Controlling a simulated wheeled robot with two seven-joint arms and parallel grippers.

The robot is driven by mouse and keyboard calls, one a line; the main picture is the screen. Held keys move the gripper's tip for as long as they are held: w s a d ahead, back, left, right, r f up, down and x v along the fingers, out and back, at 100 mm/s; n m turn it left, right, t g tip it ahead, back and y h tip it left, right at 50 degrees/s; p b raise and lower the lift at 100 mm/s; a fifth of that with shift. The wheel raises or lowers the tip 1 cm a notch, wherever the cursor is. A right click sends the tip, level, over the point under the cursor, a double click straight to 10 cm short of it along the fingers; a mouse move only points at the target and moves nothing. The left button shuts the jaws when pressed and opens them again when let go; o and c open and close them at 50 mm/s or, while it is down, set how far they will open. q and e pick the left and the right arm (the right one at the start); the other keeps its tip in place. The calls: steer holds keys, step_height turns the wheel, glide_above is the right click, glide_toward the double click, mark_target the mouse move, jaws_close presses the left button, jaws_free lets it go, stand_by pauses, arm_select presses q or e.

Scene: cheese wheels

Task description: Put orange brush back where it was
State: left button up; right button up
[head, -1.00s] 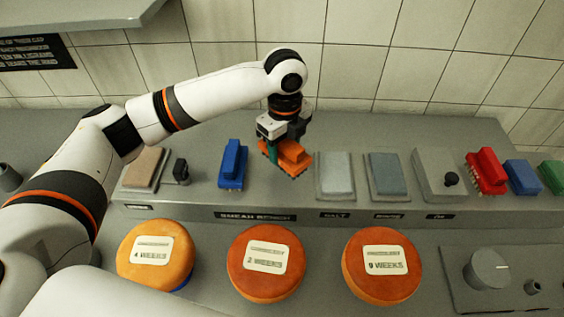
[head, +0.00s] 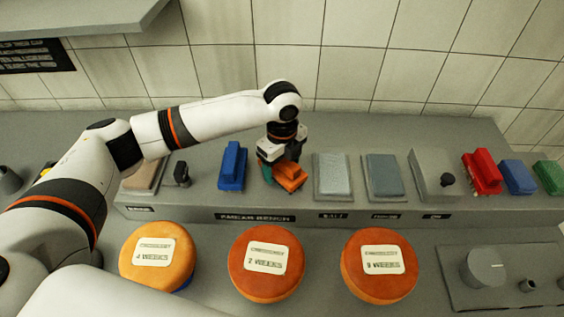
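The orange brush (head: 291,180) is on or just above the raised grey shelf, between the blue brush (head: 232,166) on its left and a pale grey pad (head: 333,176) on its right. My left gripper (head: 279,171) points down from above and is shut on the orange brush. The gripper and the teal part beside it hide some of the brush. I cannot tell whether its bristles touch the shelf. My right gripper is not in view.
A tan pad (head: 143,174) and a darker pad (head: 384,176) lie on the shelf (head: 300,203). A red brush (head: 481,174), another blue brush (head: 517,177) and a green one (head: 550,176) stand at right. Three labelled cheese wheels (head: 266,289) sit in front.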

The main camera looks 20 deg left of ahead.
arm_select(q)
steer(key=shift+r, duration=0.1)
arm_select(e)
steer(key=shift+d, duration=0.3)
arm_select(q)
steer(key=shift+r, duration=0.25)
step_height(320, 180, up, 10)
steer(key=b, duration=0.3)
steer(key=shift+r, duration=0.85)
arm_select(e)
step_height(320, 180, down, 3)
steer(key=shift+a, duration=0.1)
arm_select(q)
steer(key=shift+s+f, duration=0.1)
steer(key=shift+f, duration=0.05)
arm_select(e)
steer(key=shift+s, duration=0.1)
